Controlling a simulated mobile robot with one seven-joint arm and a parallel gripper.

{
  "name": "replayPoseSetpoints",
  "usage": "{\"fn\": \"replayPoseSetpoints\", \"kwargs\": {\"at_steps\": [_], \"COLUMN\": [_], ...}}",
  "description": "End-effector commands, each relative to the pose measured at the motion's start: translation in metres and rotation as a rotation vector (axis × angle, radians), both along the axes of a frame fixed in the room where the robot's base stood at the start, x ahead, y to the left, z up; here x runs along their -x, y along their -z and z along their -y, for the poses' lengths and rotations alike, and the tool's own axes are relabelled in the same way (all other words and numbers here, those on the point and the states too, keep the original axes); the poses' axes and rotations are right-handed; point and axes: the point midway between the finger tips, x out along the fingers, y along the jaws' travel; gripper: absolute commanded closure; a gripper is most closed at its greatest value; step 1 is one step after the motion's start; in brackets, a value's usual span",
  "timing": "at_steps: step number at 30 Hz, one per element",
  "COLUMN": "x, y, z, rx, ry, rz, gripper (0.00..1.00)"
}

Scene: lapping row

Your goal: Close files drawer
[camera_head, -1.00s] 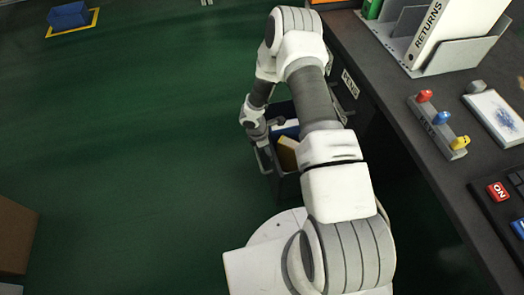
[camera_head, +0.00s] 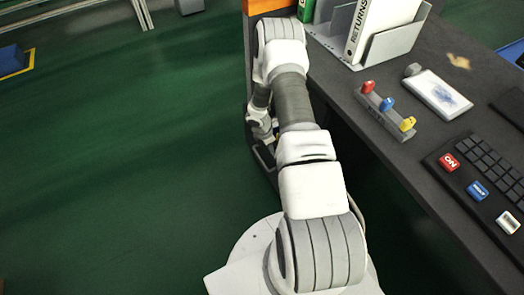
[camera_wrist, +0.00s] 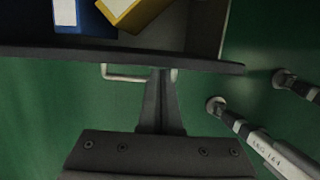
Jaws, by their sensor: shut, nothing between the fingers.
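The files drawer (camera_wrist: 210,63) shows at the top of the wrist view as a dark front panel with a pale bar handle (camera_wrist: 125,78). It stands at least partly open, with a blue file (camera_wrist: 80,15) and a yellow file (camera_wrist: 135,10) visible inside. My gripper (camera_wrist: 163,72) is shut and empty, its tips at the front panel beside the handle; I cannot tell whether they touch it. In the head view my arm hides most of the drawer, and only a dark edge (camera_head: 264,158) shows by my gripper (camera_head: 268,143).
The dark desk (camera_head: 385,165) runs along the right, carrying a file rack (camera_head: 395,45), a colored peg holder (camera_head: 385,110), a white pad (camera_head: 437,94) and a keyboard (camera_head: 490,170). A blue box (camera_head: 12,60) lies far left.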

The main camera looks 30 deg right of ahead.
Motion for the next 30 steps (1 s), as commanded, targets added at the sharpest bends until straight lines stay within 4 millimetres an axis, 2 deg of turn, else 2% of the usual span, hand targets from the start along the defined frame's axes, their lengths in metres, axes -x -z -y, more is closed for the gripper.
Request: {"fn": "replayPoseSetpoints", "kwargs": {"at_steps": [6,21,26,30], "x": [0.0,0.0,-0.003,-0.008], "y": [0.0,0.0,0.001,0.001], "z": [0.012,0.013,0.006,-0.012], "rx": [0.0,0.0,0.0,0.0], "ry": [-0.001,-0.001,-0.002,-0.002], "rz": [0.0,0.0,0.0,0.001], "gripper": [1.0,1.0,1.0,1.0]}}
